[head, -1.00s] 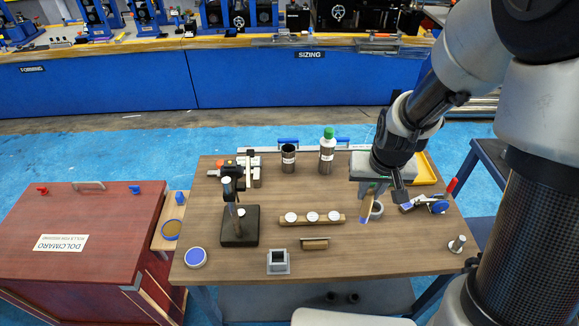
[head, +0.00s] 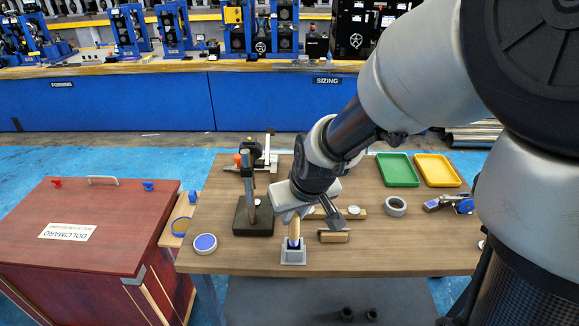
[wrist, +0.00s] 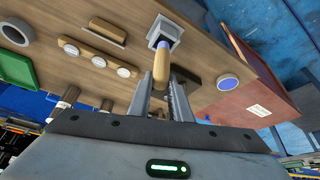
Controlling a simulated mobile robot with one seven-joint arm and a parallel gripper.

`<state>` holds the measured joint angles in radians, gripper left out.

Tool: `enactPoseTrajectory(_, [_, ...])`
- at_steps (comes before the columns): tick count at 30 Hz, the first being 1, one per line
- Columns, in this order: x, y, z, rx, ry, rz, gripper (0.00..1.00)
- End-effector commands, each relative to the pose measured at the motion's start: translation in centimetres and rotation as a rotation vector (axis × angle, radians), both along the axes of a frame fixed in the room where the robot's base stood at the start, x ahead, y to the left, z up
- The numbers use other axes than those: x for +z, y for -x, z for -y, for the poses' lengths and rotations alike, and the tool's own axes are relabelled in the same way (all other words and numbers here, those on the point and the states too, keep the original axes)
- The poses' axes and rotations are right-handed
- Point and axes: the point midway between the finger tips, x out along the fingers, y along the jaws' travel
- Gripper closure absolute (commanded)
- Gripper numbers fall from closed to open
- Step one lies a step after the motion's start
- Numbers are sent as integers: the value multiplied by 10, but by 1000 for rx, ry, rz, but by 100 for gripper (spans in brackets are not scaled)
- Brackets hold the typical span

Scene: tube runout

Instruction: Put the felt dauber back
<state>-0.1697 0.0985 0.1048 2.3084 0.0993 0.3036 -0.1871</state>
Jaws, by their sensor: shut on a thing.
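The felt dauber has a tan wooden handle (head: 294,228) and a blue end that points down. My gripper (head: 292,214) is shut on the handle. In the wrist view the dauber (wrist: 161,66) stands out between the two fingers (wrist: 163,90). The grey square holder (head: 293,257) is on the front of the table, right below the dauber. It also shows in the wrist view (wrist: 174,27), with its dark opening around or just behind the blue end. I cannot tell whether the end is inside the opening or just above it.
A black stand (head: 253,217) is left of my gripper. A wooden block (head: 334,236) is close on the right. A round blue-topped tin (head: 205,243) is at the table's left edge. A grey ring (head: 396,206) and green (head: 397,170) and yellow (head: 437,170) trays are further right.

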Motion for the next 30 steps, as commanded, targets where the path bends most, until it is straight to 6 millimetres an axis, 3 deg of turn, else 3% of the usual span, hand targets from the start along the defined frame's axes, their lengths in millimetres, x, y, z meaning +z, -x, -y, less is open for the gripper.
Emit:
enactPoseTrajectory(10, [-40, 0, 0, -1, 0, -2, 100])
enactPoseTrajectory(22, [-46, 0, 0, 0, 0, 1, 100])
enactPoseTrajectory(23, [-44, 0, 0, 0, 0, 1, 77])
enactPoseTrajectory(25, [-43, 0, 0, 0, 0, 1, 65])
enactPoseTrajectory(30, [-43, 0, 0, 0, 0, 0, 64])
